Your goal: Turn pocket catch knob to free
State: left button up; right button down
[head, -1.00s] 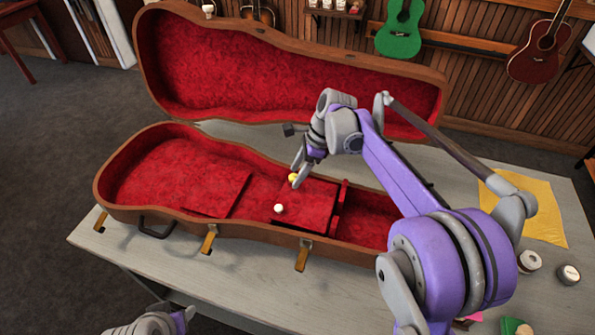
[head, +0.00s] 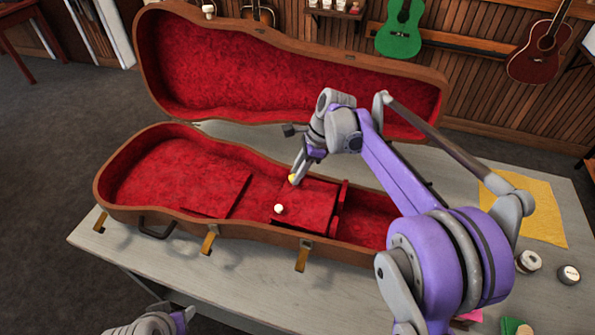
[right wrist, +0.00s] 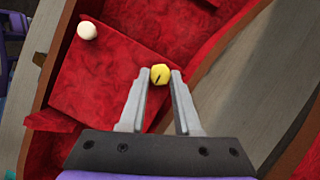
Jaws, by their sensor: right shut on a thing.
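The pocket catch knob is a small yellow knob (right wrist: 160,74) with a dark line on its face, on the red pocket lid (right wrist: 110,70). It also shows in the head view (head: 292,179). My right gripper (right wrist: 158,76) is shut on this yellow knob, one finger on each side. A round white knob (head: 278,208) stands on the same lid (head: 310,215), nearer the case's front edge. The lid is closed over the pocket, as far as I can see. My left gripper is not clearly in view; only part of my left arm shows at the bottom edge.
The open brown case (head: 150,217) with red lining lies on a grey table (head: 180,265). Its raised lid (head: 290,70) stands behind my right arm. Latches (head: 303,256) hang at the front. A yellow cloth (head: 540,205) and small round tins (head: 528,262) lie at the right.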

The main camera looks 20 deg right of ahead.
jog(key=n, duration=0.1)
jog(key=n+g, duration=0.1)
jog(key=n, duration=0.2)
jog(key=shift+w+g, duration=0.25)
jog(key=shift+g, duration=0.15)
jog(key=n, duration=0.2)
jog(key=n+g+p, duration=0.1)
jog(key=n, duration=0.1)
jog(key=shift+w+a+n+g+h, duration=0.1)
jog(key=shift+w+n+g+h, duration=0.05)
jog(key=shift+n+g+h, duration=0.2)
jog(key=n, duration=0.2)
jog(key=n+g+h, duration=0.1)
jog(key=n, duration=0.1)
jog(key=shift+w+a+n, duration=0.15)
jog(key=shift+n, duration=0.2)
jog(key=n+h, duration=0.1)
jog(key=n, duration=0.1)
jog(key=n+h+p, duration=0.1)
jog(key=n, duration=0.1)
jog(key=shift+a+g, duration=0.15)
jog(key=shift+g, duration=0.1)
jog(key=c, duration=0.6)
grip_release()
